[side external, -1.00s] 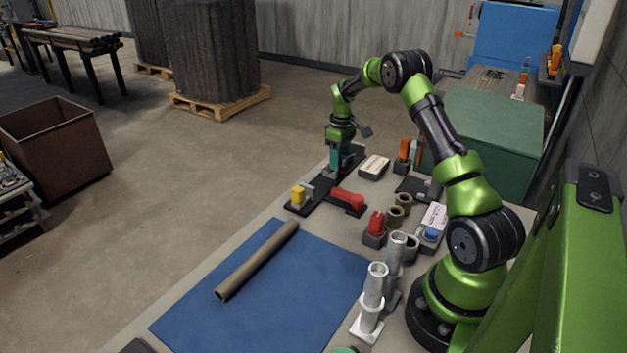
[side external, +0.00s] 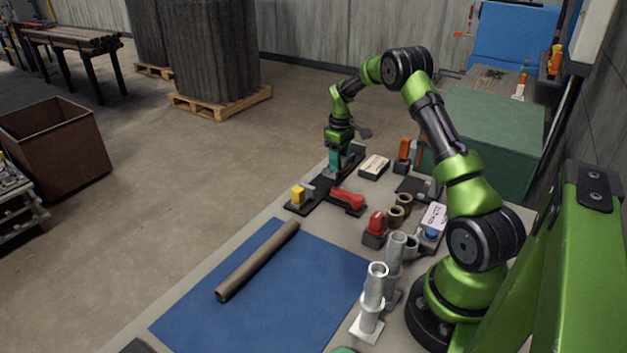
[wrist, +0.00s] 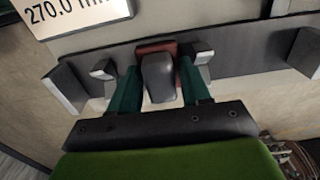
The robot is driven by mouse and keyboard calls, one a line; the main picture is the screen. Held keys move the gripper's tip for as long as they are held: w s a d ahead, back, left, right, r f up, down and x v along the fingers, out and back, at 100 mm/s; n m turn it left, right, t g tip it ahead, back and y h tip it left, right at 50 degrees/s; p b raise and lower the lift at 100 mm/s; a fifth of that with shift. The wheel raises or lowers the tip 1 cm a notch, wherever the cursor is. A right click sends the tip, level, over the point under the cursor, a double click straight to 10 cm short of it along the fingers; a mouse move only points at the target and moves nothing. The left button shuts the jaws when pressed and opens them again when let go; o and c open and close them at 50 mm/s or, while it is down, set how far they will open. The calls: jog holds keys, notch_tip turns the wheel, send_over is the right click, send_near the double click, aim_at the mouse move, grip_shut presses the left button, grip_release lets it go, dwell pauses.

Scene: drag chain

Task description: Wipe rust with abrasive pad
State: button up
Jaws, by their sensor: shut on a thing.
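My gripper (side external: 339,160), with teal fingers, is down at the dark rack at the far end of the bench. In the wrist view its fingers (wrist: 160,78) are closed around a grey rounded block (wrist: 159,76). A reddish-brown pad-like piece (wrist: 155,48) shows at the block's far end; I cannot tell if the two are joined. The held block is hidden in the side view. A brown, rusty-looking tube (side external: 258,260) lies diagonally on the blue mat (side external: 300,300), well apart from my gripper.
A yellow block (side external: 298,195) and a red tool (side external: 347,199) sit near the rack. Silver cylinders (side external: 373,300) stand upright right of the mat. Brown rings (side external: 400,205) and a red-topped holder (side external: 375,226) stand between. A label plate (wrist: 70,12) is close to my gripper.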

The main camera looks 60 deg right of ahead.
jog(key=shift+a, duration=0.45)
jog(key=shift+w+d+r, duration=0.1)
jog(key=shift+d+r, duration=0.05)
jog(key=shift+d, duration=1.45)
jog(key=shift+a, duration=0.1)
jog(key=shift+a, duration=1.5)
